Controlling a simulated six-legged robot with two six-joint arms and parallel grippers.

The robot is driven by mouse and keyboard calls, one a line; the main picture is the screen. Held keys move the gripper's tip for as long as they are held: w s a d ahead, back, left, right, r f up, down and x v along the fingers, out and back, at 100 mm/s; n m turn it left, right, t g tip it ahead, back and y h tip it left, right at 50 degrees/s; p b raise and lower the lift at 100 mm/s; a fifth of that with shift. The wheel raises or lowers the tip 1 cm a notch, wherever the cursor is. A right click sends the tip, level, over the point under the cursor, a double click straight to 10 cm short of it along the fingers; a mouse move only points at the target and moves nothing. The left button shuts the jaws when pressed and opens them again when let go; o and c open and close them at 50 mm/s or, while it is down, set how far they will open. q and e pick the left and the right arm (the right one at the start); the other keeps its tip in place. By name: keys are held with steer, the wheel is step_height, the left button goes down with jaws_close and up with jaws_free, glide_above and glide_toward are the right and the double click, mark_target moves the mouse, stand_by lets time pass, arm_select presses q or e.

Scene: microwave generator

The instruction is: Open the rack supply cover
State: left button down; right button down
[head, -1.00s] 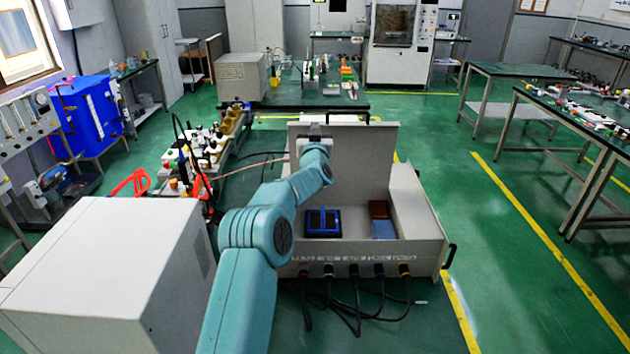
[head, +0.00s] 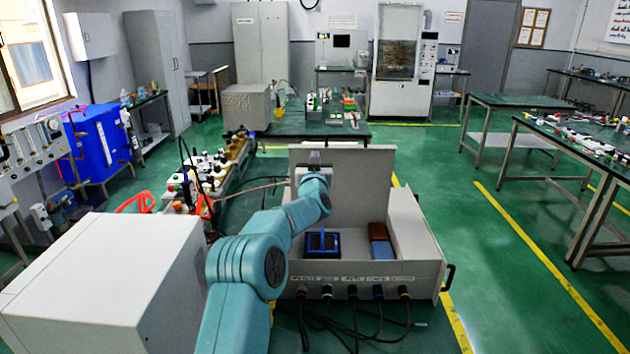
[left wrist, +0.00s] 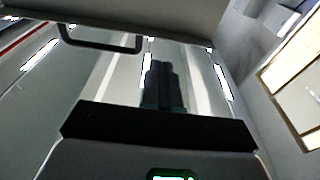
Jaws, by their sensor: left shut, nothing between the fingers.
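The rack supply is a light grey box (head: 425,240) on the floor-side stand in front of me. Its cover (head: 365,180) stands upright at the back, so the inside shows. My left gripper (head: 315,160) is at the upper left of the cover, in front of its inner face; whether it touches is unclear. In the left wrist view the closed fingers (left wrist: 163,85) are empty and point up toward the ceiling lights. A grey panel (left wrist: 170,12) with a dark handle (left wrist: 100,45) crosses the top of that view. My right gripper is not in view.
Inside the box are a blue-framed part (head: 322,241) and a brown-and-blue block (head: 379,240). Black cables (head: 350,325) hang from its front. A large white box (head: 110,275) stands at left. A bench with bottles (head: 205,175) is behind it.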

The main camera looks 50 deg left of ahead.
arm_select(q)
steer(key=r+b+v, duration=0.1)
steer(key=b+v, duration=0.2)
steer(key=v, duration=0.5)
steer(key=shift+s+f, duration=0.15)
steer(key=shift+f, duration=0.05)
